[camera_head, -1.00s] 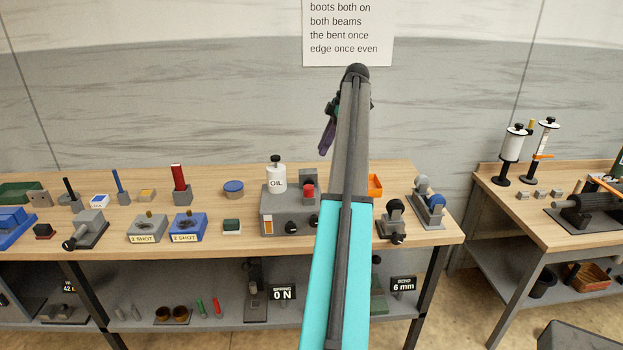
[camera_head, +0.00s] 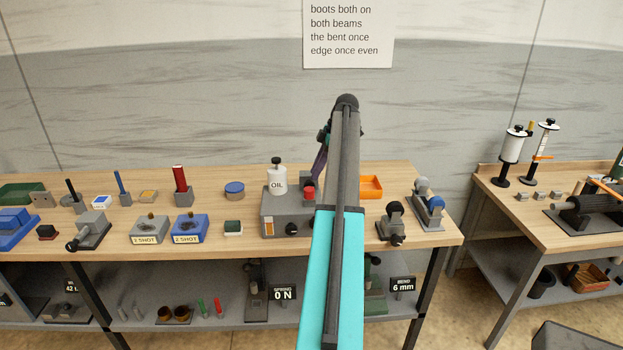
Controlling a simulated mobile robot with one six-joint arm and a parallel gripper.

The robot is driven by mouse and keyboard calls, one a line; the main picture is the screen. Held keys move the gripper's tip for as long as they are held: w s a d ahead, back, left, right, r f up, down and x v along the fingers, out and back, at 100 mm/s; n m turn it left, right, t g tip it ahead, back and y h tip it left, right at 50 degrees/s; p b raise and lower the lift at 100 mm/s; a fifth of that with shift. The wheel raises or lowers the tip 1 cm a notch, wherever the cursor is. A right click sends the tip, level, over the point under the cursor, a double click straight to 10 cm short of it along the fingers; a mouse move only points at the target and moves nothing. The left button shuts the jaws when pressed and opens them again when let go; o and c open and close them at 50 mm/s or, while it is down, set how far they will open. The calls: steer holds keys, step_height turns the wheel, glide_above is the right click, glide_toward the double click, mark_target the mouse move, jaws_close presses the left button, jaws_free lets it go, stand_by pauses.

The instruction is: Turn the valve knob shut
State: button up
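A grey box unit (camera_head: 269,222) stands on the bench with a white OIL bottle (camera_head: 277,180) and a red button (camera_head: 309,192) on top. A black knob (camera_head: 292,229) is on its front face. The right part of this box is hidden behind my raised arm. Other black knobs show on a grey fixture (camera_head: 93,226) at the left and on a dark fixture (camera_head: 392,221) at the right. I cannot tell which knob is the valve's, nor how far it is turned. My gripper is hidden behind my arm; only a purple arm part shows beside it.
The wooden bench (camera_head: 120,245) also holds two "2 SHOT" blocks (camera_head: 190,229), a red-topped post (camera_head: 180,180), a blue round lid (camera_head: 234,189) and an orange tray (camera_head: 371,187). A lower shelf carries small parts. A second bench (camera_head: 500,210) stands at the right.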

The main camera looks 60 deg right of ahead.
mark_target(311, 181)
steer(key=shift+p+x, duration=0.6)
steer(key=shift+x, duration=1.75)
steer(key=shift+r, duration=0.1)
